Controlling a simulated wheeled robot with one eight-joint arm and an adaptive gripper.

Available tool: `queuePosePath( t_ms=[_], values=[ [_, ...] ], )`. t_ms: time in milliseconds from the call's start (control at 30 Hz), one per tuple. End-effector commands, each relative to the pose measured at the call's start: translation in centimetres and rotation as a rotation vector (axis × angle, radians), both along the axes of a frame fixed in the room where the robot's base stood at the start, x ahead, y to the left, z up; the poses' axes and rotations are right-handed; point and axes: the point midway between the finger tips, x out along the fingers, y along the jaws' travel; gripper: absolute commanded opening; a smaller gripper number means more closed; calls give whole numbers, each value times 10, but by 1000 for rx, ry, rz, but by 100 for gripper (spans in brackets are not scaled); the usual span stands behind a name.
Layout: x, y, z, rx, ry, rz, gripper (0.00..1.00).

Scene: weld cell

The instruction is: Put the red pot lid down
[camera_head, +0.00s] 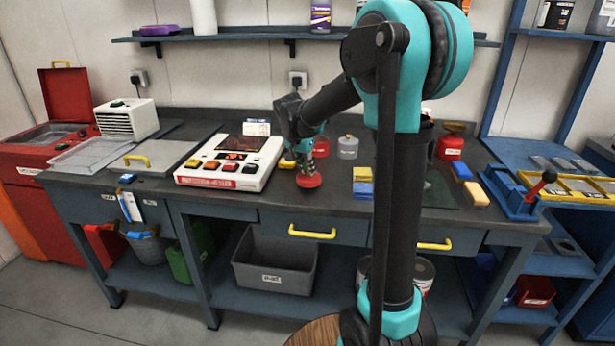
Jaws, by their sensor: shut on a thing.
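The red pot lid (309,181) is a small round red disc at the end of my gripper (307,172). It is low over the dark worktop (262,203), near the front edge. I cannot tell whether the lid touches the worktop. My gripper points down and is shut on the lid; the fingertips are small and partly hidden. A red pot (321,147) stands behind the gripper, partly hidden by it. A grey lidded pot (348,147) stands to the right of the red pot.
A white control box (232,162) with coloured buttons lies left of the gripper. Yellow and blue blocks (362,182) lie to the right. My arm hides part of the bench. A strip of worktop in front of the control box is clear.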

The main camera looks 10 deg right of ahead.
Motion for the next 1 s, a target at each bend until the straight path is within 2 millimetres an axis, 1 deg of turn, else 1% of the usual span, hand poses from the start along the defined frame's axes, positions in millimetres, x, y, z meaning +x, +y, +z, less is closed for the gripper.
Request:
queuePosePath(
  t_ms=[100, 200, 300, 633, 667, 800, 1000],
  values=[
    [0, 0, -18, 0, 0, 0, 0],
    [0, 0, -28, 0, 0, 0, 0],
    [0, 0, -32, 0, 0, 0, 0],
    [0, 0, -35, 0, 0, 0, 0],
    [0, 0, -34, 0, 0, 0, 20],
    [0, 0, -34, 0, 0, 0, 37],
    [0, 0, -34, 0, 0, 0, 37]
  ],
)
